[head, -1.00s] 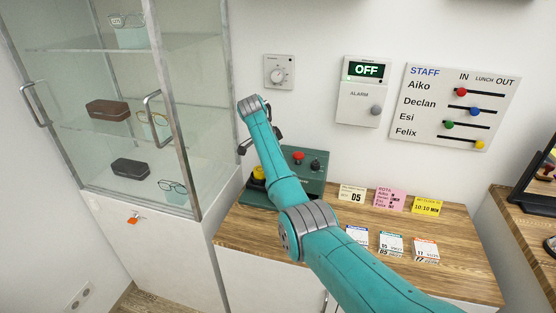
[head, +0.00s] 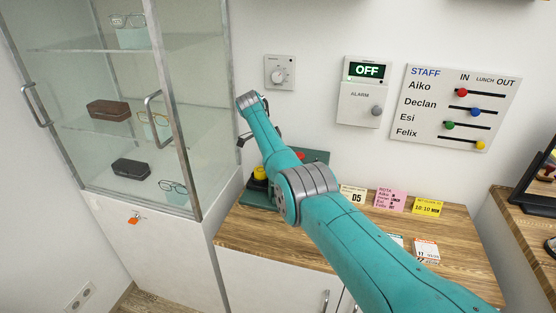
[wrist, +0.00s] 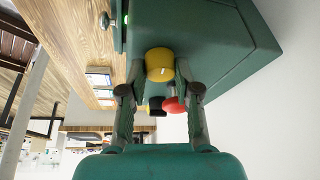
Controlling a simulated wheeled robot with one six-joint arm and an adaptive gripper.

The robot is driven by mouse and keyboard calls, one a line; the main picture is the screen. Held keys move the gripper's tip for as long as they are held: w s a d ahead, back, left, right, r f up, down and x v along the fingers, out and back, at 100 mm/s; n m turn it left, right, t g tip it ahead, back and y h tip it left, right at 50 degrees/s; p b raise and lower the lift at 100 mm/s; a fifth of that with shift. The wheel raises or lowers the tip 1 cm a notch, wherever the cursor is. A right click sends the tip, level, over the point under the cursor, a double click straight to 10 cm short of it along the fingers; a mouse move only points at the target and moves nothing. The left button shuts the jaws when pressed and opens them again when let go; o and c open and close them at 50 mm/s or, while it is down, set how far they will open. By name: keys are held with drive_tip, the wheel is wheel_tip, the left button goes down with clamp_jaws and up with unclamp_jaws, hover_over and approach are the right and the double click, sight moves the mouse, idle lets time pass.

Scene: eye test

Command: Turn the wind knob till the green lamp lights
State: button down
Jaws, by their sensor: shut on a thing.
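A dark green box (head: 318,157) stands on the wooden counter at the back wall. A yellow knob (head: 260,173) sits at its left side and also shows in the wrist view (wrist: 159,62), with a small white mark. In the wrist view my gripper (wrist: 159,75) is shut on the yellow knob, one finger at each side. In the head view my gripper is mostly hidden by my arm. A red knob (wrist: 173,105) and a dark knob (wrist: 157,103) show beyond it. A small green lamp (wrist: 126,18) at the box's edge looks bright.
A glass cabinet (head: 184,120) stands close on the left. A dial (head: 280,75), an alarm panel reading OFF (head: 366,71) and a staff board (head: 455,105) hang on the wall. Cards, including a pink one (head: 390,198), stand on the counter (head: 460,240) at the right.

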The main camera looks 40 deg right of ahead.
drive_tip(key=c, duration=0.8)
unclamp_jaws()
drive_tip(key=v, duration=1.2)
drive_tip(key=shift+f, duration=0.1)
